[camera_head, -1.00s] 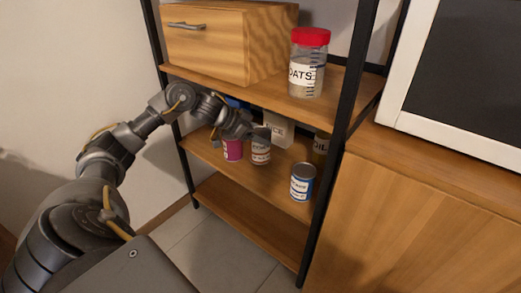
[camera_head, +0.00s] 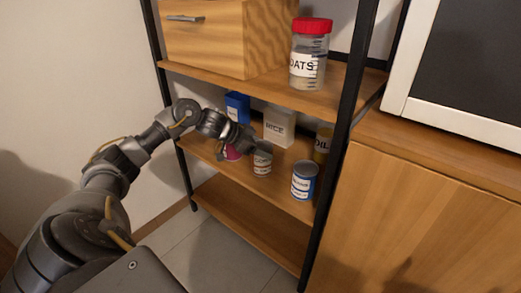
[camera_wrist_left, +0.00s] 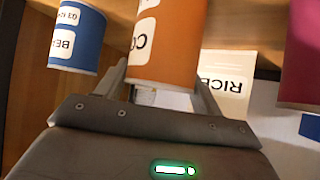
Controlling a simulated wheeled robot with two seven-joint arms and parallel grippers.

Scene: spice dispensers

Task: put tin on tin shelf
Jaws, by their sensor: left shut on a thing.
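An orange tin with a white label (camera_head: 262,168) is at the middle shelf, between a magenta tin (camera_head: 232,153) and a blue tin (camera_head: 304,182). My left gripper (camera_head: 258,148) is shut on the orange tin from behind its top. In the left wrist view the orange tin (camera_wrist_left: 167,45) fills the space between the fingers, with the blue tin (camera_wrist_left: 76,38) to the left and the magenta tin (camera_wrist_left: 302,55) to the right. I cannot tell whether its base touches the shelf board (camera_head: 285,205). My right gripper is not in view.
Behind the tins stand a white rice box (camera_head: 279,126), a blue box (camera_head: 237,107) and an oil container (camera_head: 322,145). The upper board with the oats jar (camera_head: 309,60) and wooden drawer box (camera_head: 215,40) is overhead. A black post (camera_head: 340,130) stands at the right.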

